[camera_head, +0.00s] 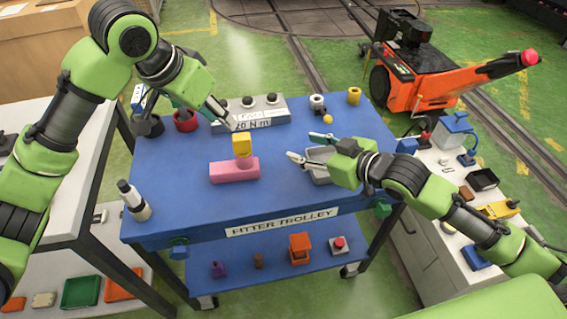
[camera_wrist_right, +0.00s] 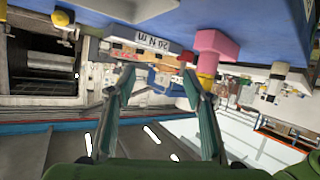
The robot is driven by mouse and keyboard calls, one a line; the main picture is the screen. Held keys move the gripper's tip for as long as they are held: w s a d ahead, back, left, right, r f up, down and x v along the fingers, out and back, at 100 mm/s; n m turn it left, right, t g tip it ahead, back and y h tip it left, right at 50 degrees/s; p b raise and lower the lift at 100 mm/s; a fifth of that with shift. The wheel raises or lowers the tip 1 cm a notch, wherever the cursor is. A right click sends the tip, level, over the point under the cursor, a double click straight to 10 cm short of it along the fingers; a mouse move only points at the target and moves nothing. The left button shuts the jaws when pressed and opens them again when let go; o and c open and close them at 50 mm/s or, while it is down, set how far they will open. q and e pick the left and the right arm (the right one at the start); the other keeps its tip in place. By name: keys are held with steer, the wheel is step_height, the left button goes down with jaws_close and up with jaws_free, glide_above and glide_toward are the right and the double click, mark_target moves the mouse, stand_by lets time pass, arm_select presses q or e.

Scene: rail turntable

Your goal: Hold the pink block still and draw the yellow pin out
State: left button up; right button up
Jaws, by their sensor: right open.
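The pink block (camera_head: 234,172) lies on the blue trolley top, and the yellow pin (camera_head: 242,144) stands upright in it with its wide head up. In the right wrist view the pink block (camera_wrist_right: 216,46) and yellow pin (camera_wrist_right: 207,78) appear upside down, beyond the right finger. My left gripper (camera_head: 228,121) is just above and left of the pin, apart from it; its finger gap is not clear. My right gripper (camera_head: 300,147) is open and empty, to the right of the block and pin; its spread fingers show in the right wrist view (camera_wrist_right: 160,78).
The blue trolley top (camera_head: 190,216) is clear in front of the block. A grey box with black knobs (camera_head: 270,105) stands behind.

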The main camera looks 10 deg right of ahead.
mark_target(250, 158)
steer(key=s+a+n+g+y, duration=0.1)
steer(key=s+a+y, duration=0.25)
steer(key=a, duration=0.35)
steer(key=shift+h, duration=0.35)
steer(key=x, duration=1.3)
steer(key=shift+s+a+f, duration=0.1)
steer(key=shift+s+a, duration=0.1)
steer(key=shift+a, duration=0.05)
jaws_close()
steer(key=shift+g, duration=0.3)
steer(key=shift+c, duration=0.2)
jaws_free()
steer(key=v, duration=1.2)
